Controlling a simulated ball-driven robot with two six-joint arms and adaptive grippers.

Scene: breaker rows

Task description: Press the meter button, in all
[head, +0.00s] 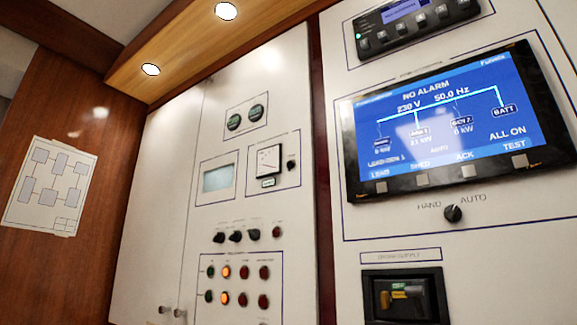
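No button in view has a readable meter label. I cannot tell which of these is the meter button. Neither of my grippers is in view.
A large blue screen (440,115) reads NO ALARM, with grey keys below. A HAND/AUTO knob (453,213) and a breaker (405,295) sit under it. Several lamps (244,271), two lit orange, and black knobs (235,236) fill the middle panel. A wooden shelf overhangs above.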

